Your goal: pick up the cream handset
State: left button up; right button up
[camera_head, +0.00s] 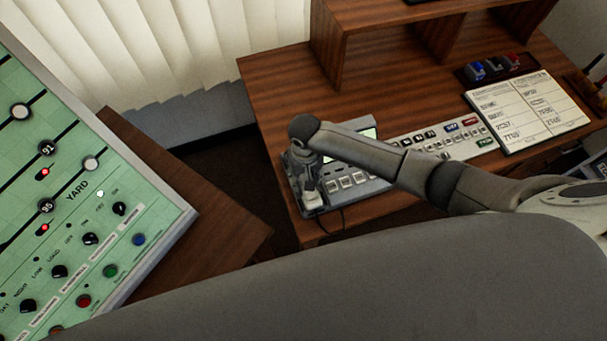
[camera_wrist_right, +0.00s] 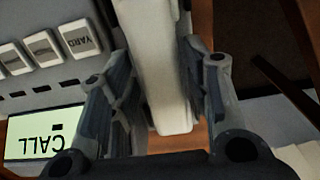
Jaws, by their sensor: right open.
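The cream handset (camera_head: 312,201) lies at the left end of a grey desk phone unit (camera_head: 347,183), mostly hidden under my right gripper in the head view. In the right wrist view the handset (camera_wrist_right: 158,75) runs lengthwise between the two fingers. My right gripper (camera_head: 307,172) points down over it; in the wrist view the right gripper (camera_wrist_right: 157,88) is open, with a finger on each side of the handset. I cannot tell whether either finger touches it. My left gripper is not in view.
The phone unit has square keys and a lit screen (camera_wrist_right: 30,132) reading CALL. A wooden desk (camera_head: 275,95) carries a button strip (camera_head: 440,138), an open logbook (camera_head: 528,112) and a shelf (camera_head: 400,45). A green control panel (camera_head: 90,190) stands at left.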

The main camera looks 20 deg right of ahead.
jog(key=shift+f, duration=0.9)
jog(key=shift+c, duration=1)
jog(key=c, duration=0.7)
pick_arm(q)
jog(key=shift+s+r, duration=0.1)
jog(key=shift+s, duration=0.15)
pick_arm(e)
jog(key=shift+r, duration=0.2)
